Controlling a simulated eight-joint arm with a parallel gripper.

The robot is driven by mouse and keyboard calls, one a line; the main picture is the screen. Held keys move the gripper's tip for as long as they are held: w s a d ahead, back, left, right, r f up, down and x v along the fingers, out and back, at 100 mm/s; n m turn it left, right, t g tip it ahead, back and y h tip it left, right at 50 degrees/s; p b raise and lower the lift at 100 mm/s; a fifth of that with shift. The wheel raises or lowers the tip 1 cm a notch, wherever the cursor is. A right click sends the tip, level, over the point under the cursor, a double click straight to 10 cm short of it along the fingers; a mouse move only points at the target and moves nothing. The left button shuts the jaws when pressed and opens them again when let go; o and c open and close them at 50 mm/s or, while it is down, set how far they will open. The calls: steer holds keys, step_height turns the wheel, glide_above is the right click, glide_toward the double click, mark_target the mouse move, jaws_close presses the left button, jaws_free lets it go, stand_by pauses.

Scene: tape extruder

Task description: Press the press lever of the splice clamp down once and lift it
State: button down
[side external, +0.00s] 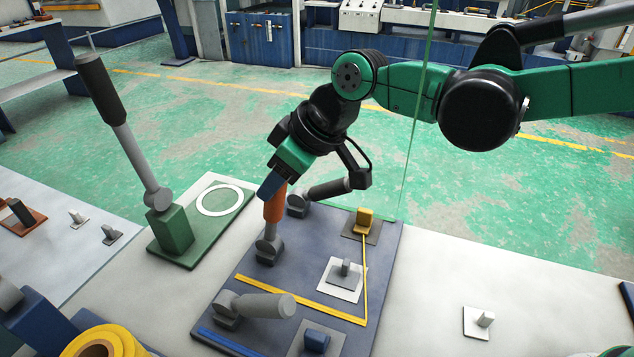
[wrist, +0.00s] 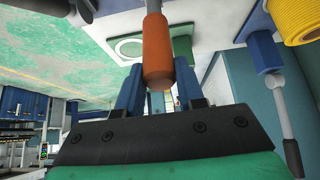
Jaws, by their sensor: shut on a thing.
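A lever with an orange handle (side external: 273,208) stands nearly upright on a dark pivot base on the blue-grey plate (side external: 300,275). I take it as the press lever. My gripper (side external: 271,187) comes down from the upper right and is shut on the top of this handle. In the wrist view the orange handle (wrist: 157,45) lies between the two blue fingers of my gripper (wrist: 158,74). The finger contact is partly hidden in both views.
A dark-handled lever (side external: 326,189) lies low just right of my gripper. A light grey lever (side external: 262,305) lies at the plate's front. A tall black-gripped lever (side external: 125,130) stands on a green base at left. White table at right is mostly clear.

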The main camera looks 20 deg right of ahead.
steer(key=shift+s+d+f, duration=0.35)
steer(key=shift+s+d, duration=0.3)
steer(key=shift+s, duration=0.05)
steer(key=shift+s+d+f, duration=0.3)
steer(key=shift+s+d, duration=0.35)
steer(key=shift+s+d+f, duration=1.1)
steer(key=shift+s+d+f, duration=0.35)
steer(key=shift+f, duration=0.3)
steer(key=shift+c, duration=2.3)
jaws_free()
steer(key=shift+d+f, duration=0.1)
